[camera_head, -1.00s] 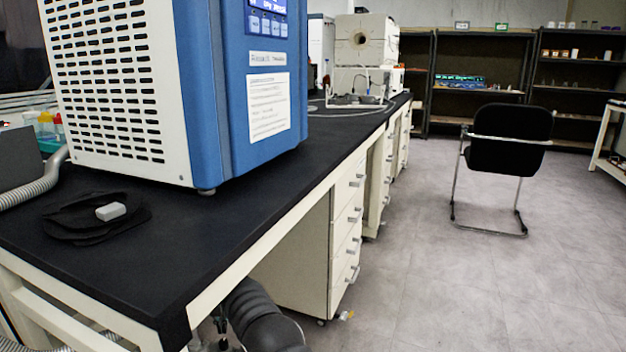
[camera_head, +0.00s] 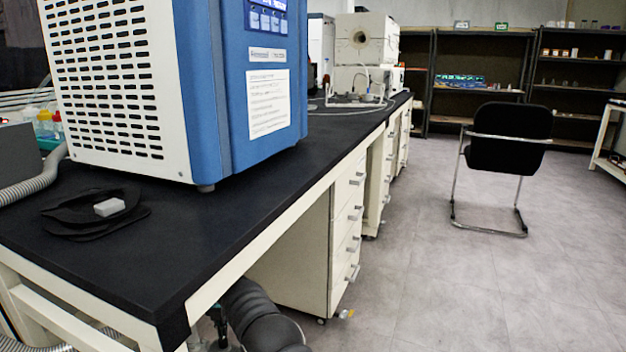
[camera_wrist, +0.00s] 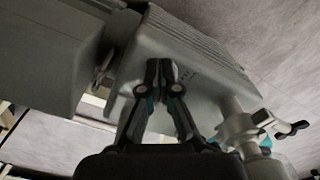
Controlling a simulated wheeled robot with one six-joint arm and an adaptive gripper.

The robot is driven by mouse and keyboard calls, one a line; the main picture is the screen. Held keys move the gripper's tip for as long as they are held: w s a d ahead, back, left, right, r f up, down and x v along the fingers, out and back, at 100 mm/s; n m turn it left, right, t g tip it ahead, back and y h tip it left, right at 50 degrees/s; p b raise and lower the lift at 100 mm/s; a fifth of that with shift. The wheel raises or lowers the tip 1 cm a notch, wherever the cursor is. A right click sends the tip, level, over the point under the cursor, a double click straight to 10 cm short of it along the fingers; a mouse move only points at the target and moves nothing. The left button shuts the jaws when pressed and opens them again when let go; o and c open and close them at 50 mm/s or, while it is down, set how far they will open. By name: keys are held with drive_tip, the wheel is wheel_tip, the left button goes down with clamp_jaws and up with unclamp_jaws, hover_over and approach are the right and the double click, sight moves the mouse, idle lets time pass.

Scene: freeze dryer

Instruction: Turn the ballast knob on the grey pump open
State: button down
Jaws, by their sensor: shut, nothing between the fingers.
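In the wrist view the grey pump (camera_wrist: 205,62) fills the upper middle, with a ribbed top and small markings on its face. My gripper (camera_wrist: 160,70) is shut and empty, its dark fingertips in front of the pump's face. I cannot tell whether the tips touch the pump. I cannot make out the ballast knob; the fingers may hide it. In the head view the pump does not show, and my arm goes below the bench edge.
A metal clamp (camera_wrist: 262,127) with a dark wing handle joins a pipe on the pump's right. A large grey block (camera_wrist: 50,65) stands left. The black bench top (camera_head: 225,215) lies above my arm, with a drawer cabinet (camera_head: 300,255) beneath.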

drive_tip(key=shift+a, duration=0.1)
drive_tip(key=shift+w, duration=0.15)
drive_tip(key=shift+w+r+p, duration=0.15)
drive_tip(key=shift+p, duration=0.15)
wheel_tip(320, 180, up, 6)
drive_tip(key=p, duration=0.3)
idle(0.4)
